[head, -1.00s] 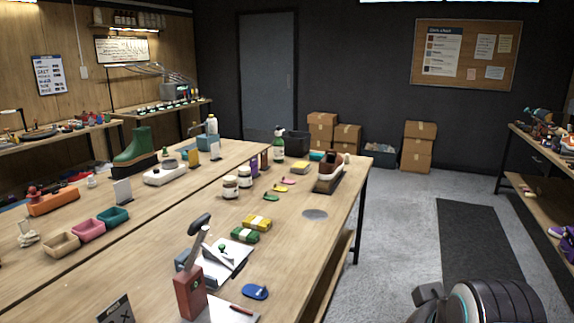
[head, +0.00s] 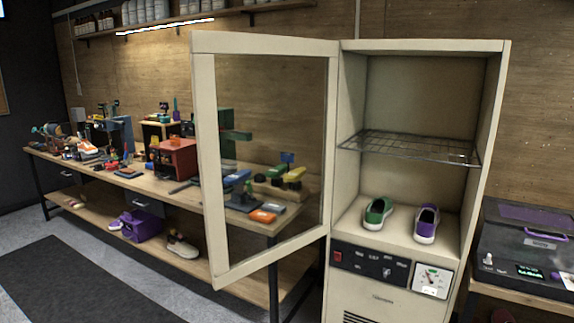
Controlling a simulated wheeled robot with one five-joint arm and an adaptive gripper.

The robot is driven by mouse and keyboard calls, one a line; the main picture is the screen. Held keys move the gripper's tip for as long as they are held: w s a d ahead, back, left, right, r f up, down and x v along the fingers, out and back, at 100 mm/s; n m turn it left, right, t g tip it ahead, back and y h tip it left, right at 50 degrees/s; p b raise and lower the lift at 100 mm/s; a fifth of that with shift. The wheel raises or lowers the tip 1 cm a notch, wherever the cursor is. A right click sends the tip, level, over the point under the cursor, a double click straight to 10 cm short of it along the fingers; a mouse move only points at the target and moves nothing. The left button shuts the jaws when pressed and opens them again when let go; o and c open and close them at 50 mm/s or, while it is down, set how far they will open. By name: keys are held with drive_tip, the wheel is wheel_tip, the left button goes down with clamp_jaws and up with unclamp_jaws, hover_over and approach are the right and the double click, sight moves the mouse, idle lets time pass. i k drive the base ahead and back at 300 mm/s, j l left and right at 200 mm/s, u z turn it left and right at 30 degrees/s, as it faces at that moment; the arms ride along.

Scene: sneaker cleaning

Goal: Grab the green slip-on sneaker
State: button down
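The green slip-on sneaker (head: 378,213) stands on the floor of an open cream cabinet (head: 348,60), left of a purple sneaker (head: 426,223). It is green with a white sole, and a small gap separates the two. Both shoes sit below a wire rack (head: 412,147). My gripper is not in the head view now, so I cannot see whether it is open or shut.
The cabinet's glass-paned door (head: 207,170) stands open to the left, in front of a cluttered workbench (head: 160,186). A dark machine (head: 528,250) stands at the right. Open floor with a dark mat (head: 60,285) lies at lower left.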

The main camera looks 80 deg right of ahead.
sight(379, 209)
drive_tip(key=i+l+z, duration=0.15)
drive_tip(key=z, duration=0.35)
drive_tip(key=i+z, duration=0.3)
drive_tip(key=z, duration=0.2)
drive_tip(key=i+z, duration=0.25)
drive_tip(key=z, duration=0.25)
drive_tip(key=i+j+z, duration=0.2)
drive_tip(key=z, duration=0.3)
drive_tip(key=i+j+z, duration=0.2)
drive_tip(key=z, duration=0.3)
drive_tip(key=i+j+z, duration=0.15)
drive_tip(key=j+z, duration=0.2)
drive_tip(key=z, duration=0.15)
drive_tip(key=i+j+z, duration=0.1)
drive_tip(key=j+z, duration=0.2)
drive_tip(key=z, duration=0.2)
drive_tip(key=j+z, duration=0.45)
drive_tip(key=k+z, duration=0.25)
drive_tip(key=l+z, duration=0.25)
drive_tip(key=k+j, duration=0.05)
drive_tip(key=j, duration=0.05)
